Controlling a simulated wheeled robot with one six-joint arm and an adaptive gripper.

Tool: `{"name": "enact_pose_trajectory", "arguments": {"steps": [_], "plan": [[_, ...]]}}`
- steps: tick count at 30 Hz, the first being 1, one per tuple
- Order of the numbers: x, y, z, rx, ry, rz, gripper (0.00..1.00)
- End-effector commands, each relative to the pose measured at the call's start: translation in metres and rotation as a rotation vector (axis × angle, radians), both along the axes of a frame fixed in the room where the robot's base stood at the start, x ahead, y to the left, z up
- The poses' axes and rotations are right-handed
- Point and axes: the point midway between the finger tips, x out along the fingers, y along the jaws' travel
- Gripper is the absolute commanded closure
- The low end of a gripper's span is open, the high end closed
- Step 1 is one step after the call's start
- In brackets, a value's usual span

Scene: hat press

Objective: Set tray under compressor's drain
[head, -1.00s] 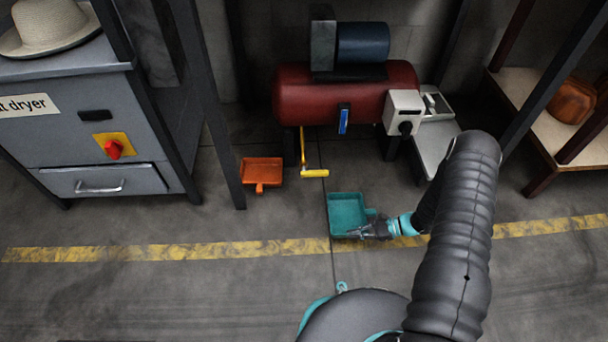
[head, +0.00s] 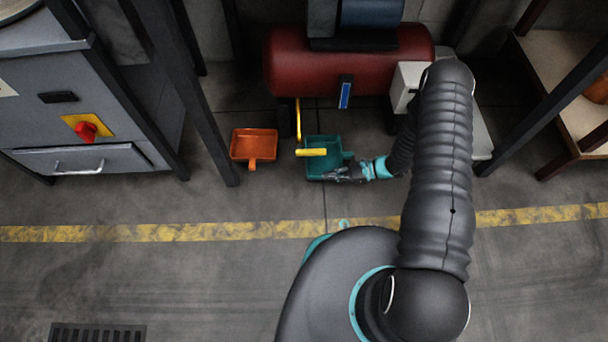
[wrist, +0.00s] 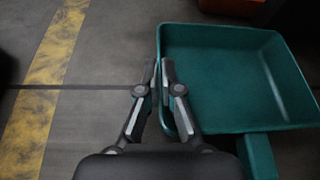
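The teal tray (head: 338,172) is a shallow square pan with a short handle. In the head view it sits in front of the red compressor (head: 350,68). The compressor's yellow drain pipe (head: 298,118) comes down and ends in a thick yellow piece (head: 311,152), which overlaps the tray's left part from above. My gripper (head: 334,175) is at the tray's near right side. In the wrist view my gripper (wrist: 159,72) has its fingers closed on the near wall of the teal tray (wrist: 215,125). Whether the tray touches the floor is unclear.
An orange tray (head: 254,144) lies on the floor left of the drain. A grey dryer cabinet (head: 95,125) with a red knob stands at left, and a shelf (head: 560,90) at right. A yellow floor line (head: 150,232) crosses clear floor in front.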

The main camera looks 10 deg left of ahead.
Motion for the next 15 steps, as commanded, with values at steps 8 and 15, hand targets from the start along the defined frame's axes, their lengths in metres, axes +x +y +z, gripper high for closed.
{"name": "enact_pose_trajectory", "arguments": {"steps": [8, 15], "plan": [[-0.008, 0.044, 0.0, 0.0, 0.0, -0.001, 1.0], [-0.011, 0.058, 0.0, 0.0, 0.001, 0.0, 1.0]]}}
